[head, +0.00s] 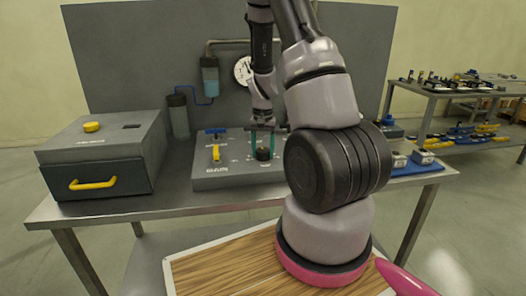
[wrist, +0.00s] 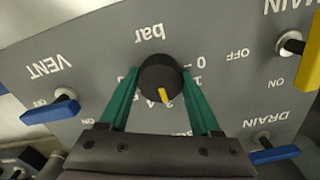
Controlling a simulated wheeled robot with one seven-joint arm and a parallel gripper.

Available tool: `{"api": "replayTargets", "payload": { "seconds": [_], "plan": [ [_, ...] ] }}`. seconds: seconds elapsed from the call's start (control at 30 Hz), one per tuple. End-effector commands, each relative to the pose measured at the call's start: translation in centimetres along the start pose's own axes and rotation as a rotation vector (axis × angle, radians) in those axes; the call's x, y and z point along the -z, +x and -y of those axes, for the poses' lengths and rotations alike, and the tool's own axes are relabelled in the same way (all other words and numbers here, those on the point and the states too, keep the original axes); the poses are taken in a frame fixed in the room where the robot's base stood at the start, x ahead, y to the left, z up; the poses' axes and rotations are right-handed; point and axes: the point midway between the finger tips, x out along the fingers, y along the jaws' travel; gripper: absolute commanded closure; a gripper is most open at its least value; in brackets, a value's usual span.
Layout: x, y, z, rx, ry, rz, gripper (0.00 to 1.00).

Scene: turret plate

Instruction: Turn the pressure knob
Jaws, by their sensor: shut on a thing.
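The pressure knob (wrist: 152,75) is round and black with a yellow pointer mark, under an upside-down "bar" label in the wrist view. A printed scale with digits runs around it, partly hidden by the knob and fingers. It also shows as a small dark knob (head: 263,155) on the grey panel (head: 215,184) in the head view. My gripper (wrist: 160,76) has its two green fingers on either side of the knob, shut on it. In the head view my gripper (head: 263,148) reaches down onto the panel from above. The yellow pointer (wrist: 165,96) faces the gripper's palm.
Blue vent (wrist: 50,108) and drain (wrist: 275,155) levers and a yellow main lever (wrist: 310,55) stand around the knob. A grey box with a yellow handle (head: 93,183) is left of the panel. A wall gauge (head: 243,71) is behind. Bare bench (head: 110,207) lies in front.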

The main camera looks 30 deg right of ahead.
Motion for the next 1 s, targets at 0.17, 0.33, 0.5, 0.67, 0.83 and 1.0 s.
{"api": "replayTargets", "payload": {
  "seconds": [0.17,0.33,0.5,0.67,0.83,1.0],
  "plan": [
    [0.05,-0.05,0.03,0.000,0.034,-0.002,0.91],
    [0.07,-0.05,0.02,0.000,0.045,-0.002,0.91],
    [0.07,-0.05,0.01,0.000,0.044,-0.002,0.91],
    [0.07,-0.05,0.02,0.001,0.044,-0.002,0.20],
    [0.05,-0.03,0.01,0.000,0.044,-0.001,0.06],
    [0.03,-0.05,0.01,0.000,0.043,-0.001,0.06]
  ]
}}
